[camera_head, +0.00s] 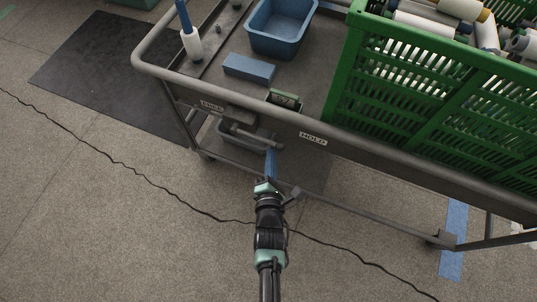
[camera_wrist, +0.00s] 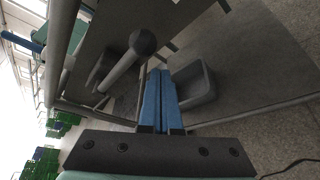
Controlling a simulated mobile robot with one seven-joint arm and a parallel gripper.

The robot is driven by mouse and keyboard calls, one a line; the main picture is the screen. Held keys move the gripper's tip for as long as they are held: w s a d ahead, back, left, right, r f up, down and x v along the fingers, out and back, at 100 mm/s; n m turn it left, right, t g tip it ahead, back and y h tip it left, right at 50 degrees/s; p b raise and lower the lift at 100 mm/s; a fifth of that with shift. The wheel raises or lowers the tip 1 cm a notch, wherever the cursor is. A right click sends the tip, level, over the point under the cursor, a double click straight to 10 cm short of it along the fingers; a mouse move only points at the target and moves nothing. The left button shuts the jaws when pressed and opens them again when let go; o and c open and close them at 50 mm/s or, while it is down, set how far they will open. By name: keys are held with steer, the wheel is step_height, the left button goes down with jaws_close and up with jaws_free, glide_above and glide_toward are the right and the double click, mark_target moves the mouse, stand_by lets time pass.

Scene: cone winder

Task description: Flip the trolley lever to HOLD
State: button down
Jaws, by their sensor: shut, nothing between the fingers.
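The trolley (camera_head: 300,119) has a dark rail along its near side. A FREE label (camera_head: 212,106) sits on the left of the rail and a HOLD label (camera_head: 313,138) further right. The lever (camera_head: 256,138) is mounted below the rail between the labels, and its bar slants down to the right in the head view. In the wrist view, the lever's round knob (camera_wrist: 142,42) is just left of and beyond my fingertips. My gripper (camera_head: 271,151) is shut and empty, its blue fingers close by the knob end. I cannot tell whether they touch.
On the trolley are a green crate (camera_head: 385,112) of yarn cones, a blue bin (camera_head: 278,28), a blue block (camera_head: 249,68) and a white cone (camera_head: 192,43). A grey bin (camera_wrist: 192,85) sits under the rail. Floor in front is open.

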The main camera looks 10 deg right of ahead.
steer(key=shift+s+d+r+p, duration=0.15)
steer(key=shift+r+p, duration=0.45)
steer(key=shift+r, duration=0.7)
steer(key=shift+r, duration=0.15)
steer(key=shift+d, duration=0.1)
